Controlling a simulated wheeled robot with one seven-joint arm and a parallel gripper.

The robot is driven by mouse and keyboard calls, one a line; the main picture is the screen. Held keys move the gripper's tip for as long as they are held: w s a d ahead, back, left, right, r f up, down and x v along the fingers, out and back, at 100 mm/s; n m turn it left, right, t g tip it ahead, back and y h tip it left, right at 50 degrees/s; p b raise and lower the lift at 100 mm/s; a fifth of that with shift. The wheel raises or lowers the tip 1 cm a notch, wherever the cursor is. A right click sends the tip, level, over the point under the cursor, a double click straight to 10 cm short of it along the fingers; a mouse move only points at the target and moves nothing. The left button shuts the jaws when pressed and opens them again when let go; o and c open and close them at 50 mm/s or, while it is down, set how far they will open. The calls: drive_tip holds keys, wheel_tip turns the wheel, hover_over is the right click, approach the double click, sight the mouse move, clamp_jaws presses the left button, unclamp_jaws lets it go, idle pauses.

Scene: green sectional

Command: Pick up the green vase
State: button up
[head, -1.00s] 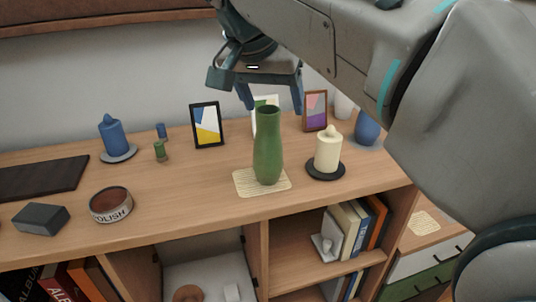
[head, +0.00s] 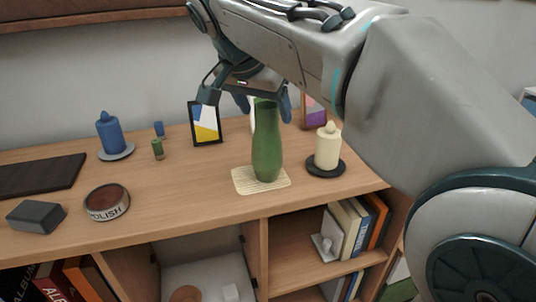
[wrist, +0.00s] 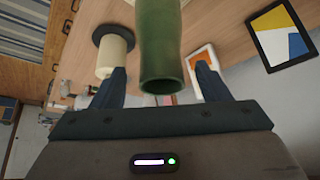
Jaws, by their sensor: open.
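The green vase (head: 267,150) stands upright on a woven cream mat (head: 243,184) on top of the wooden cabinet. My gripper (head: 264,104) is open and empty, at the height of the vase's mouth in the head view, with its fingers showing on either side of the rim. In the wrist view the vase (wrist: 161,50) appears with its mouth toward me, in line with the gap between the two open fingers (wrist: 160,85). I cannot tell from the frames whether a finger touches it.
A cream candle (head: 327,147) on a dark dish stands close to the vase's right. Picture frames (head: 205,124) stand behind. A blue candle (head: 109,133), a polish tin (head: 107,203) and a dark grey block (head: 36,216) are left. The cabinet top before the tin is clear.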

sight(267, 143)
drive_tip(key=x, duration=0.5)
drive_tip(key=shift+w+r+p, duration=0.1)
drive_tip(key=shift+p, duration=0.2)
drive_tip(key=shift+a+r, duration=0.1)
clamp_jaws()
